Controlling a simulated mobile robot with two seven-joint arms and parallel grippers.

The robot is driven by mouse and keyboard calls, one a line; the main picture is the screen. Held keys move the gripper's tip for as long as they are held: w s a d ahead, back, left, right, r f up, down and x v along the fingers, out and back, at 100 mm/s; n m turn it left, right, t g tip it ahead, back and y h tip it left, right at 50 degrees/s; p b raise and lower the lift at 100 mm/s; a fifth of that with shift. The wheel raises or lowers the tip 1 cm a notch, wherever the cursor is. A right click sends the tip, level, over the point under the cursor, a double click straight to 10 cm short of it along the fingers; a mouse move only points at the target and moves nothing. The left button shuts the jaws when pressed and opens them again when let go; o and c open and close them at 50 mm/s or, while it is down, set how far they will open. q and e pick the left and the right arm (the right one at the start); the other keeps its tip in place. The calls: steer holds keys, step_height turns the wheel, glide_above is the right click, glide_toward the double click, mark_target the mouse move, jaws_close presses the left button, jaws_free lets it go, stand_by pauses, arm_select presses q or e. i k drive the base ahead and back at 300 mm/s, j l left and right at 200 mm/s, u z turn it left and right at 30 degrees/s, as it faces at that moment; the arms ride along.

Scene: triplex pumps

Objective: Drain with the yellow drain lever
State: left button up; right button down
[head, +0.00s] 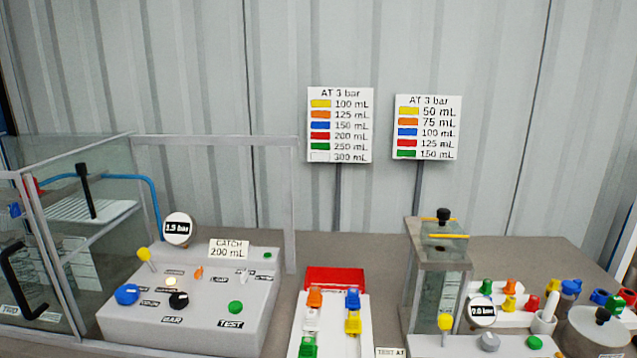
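A yellow-tipped lever (144,255) stands at the back left of the grey left console (190,325), tilted to the left. A second yellow-tipped lever (445,323) stands upright at the front left of the right console (463,346). I cannot read a drain label at either one. The left console's round gauge (178,229) reads about 1.9 bar, and a sign (229,248) behind it says CATCH 200 mL. The right console's gauge (481,311) seems to read 2.0 bar. Neither of my grippers is in view.
A glass enclosure (90,260) with a black handle (22,282) stands at the left. A tray of coloured nozzles (366,305) lies between the consoles. A glass tank (437,275) and a rack of coloured parts (515,311) are at the right. Two charts (340,125) (427,127) stand behind.

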mark_target(145, 255)
steer(key=j+u, duration=0.2)
steer(key=u, duration=1.15)
